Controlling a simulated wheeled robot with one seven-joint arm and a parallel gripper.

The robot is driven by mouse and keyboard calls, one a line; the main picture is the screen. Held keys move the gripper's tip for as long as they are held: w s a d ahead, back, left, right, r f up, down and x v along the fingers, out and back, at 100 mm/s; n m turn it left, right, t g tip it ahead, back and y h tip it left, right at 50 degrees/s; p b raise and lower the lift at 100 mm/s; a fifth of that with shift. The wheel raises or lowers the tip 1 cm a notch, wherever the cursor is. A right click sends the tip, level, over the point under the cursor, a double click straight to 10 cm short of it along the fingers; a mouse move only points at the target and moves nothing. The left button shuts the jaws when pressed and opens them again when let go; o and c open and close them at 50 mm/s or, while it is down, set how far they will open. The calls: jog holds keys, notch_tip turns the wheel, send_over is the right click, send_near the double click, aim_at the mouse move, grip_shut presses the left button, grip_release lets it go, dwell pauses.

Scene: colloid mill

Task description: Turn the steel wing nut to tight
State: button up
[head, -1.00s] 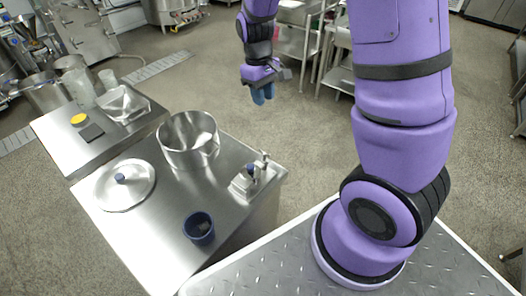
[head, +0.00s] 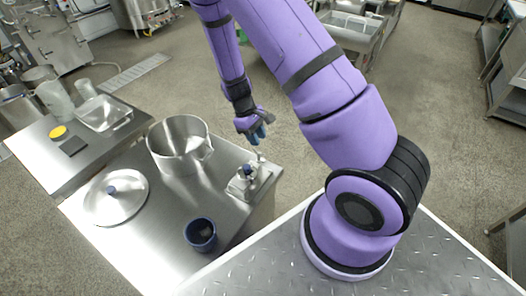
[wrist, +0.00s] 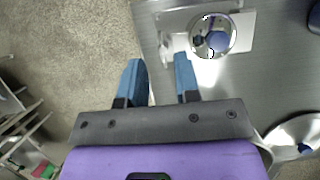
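A small steel fixture (head: 243,186) with a blue knob (head: 247,170) stands at the right corner of the steel table. A thin upright steel piece (head: 259,157) rises at its back; it may be the wing nut, but its shape is too small to tell. In the wrist view the fixture (wrist: 247,27) lies ahead of the fingers, its round top with the blue knob (wrist: 218,41) right of centre. My gripper (wrist: 160,76) has blue fingers spread apart with nothing between them. In the head view my gripper (head: 257,133) hangs above and behind the fixture, apart from it.
A steel pot (head: 180,150) stands left of the fixture. A lid (head: 115,197) and a dark blue cup (head: 200,234) are on the same table (head: 150,245). A second table at left holds a clear tray (head: 103,113) and a yellow disc (head: 58,132). Open floor lies behind.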

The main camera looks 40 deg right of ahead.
aim_at(259, 155)
jog(key=x, duration=0.6)
jog(key=shift+s+f, duration=0.1)
jog(key=shift+f, duration=0.15)
jog(key=shift+c, duration=0.4)
grip_shut()
